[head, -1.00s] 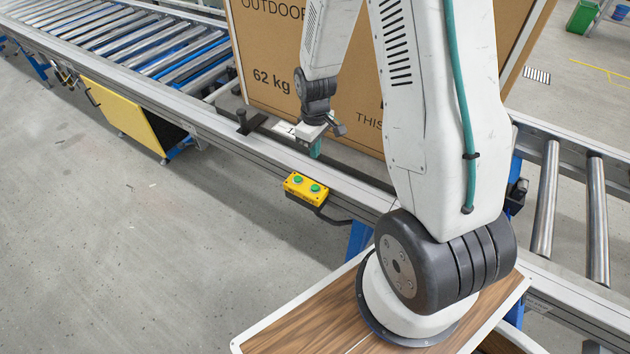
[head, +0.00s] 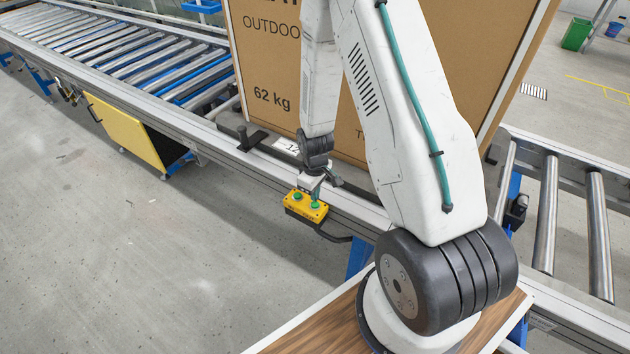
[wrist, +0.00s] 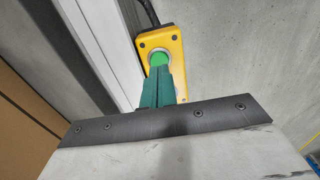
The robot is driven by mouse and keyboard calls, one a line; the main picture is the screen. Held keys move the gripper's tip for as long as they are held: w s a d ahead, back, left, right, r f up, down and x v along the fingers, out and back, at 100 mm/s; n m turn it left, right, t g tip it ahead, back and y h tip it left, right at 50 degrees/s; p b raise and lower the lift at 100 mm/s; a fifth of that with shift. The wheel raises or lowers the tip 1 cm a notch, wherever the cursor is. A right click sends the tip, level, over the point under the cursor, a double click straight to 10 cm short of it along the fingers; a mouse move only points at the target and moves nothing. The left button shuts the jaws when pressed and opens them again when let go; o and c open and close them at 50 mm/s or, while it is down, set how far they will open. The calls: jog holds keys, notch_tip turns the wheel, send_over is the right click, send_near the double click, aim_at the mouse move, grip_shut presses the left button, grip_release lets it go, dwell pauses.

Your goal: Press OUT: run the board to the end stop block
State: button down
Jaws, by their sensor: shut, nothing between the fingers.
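A yellow button box (head: 306,212) with two green buttons hangs on the near side of the conveyor rail. My gripper (head: 316,196) is shut and empty, pointing down over the box's right green button (head: 315,204). The left green button (head: 297,196) is clear of it. In the wrist view my gripper's fingertips (wrist: 160,72) overlap the lower edge of one green button (wrist: 158,57). Which thing is the board is not clear.
A large brown carton (head: 265,70) marked "62 kg" stands on the conveyor, close behind my arm. Rollers (head: 150,50) run to the left, and more rollers (head: 597,230) lie at the right. The floor in front is open.

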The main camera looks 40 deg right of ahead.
aim_at(315, 205)
jog(key=shift+f, duration=1.25)
jog(key=shift+f, duration=0.1)
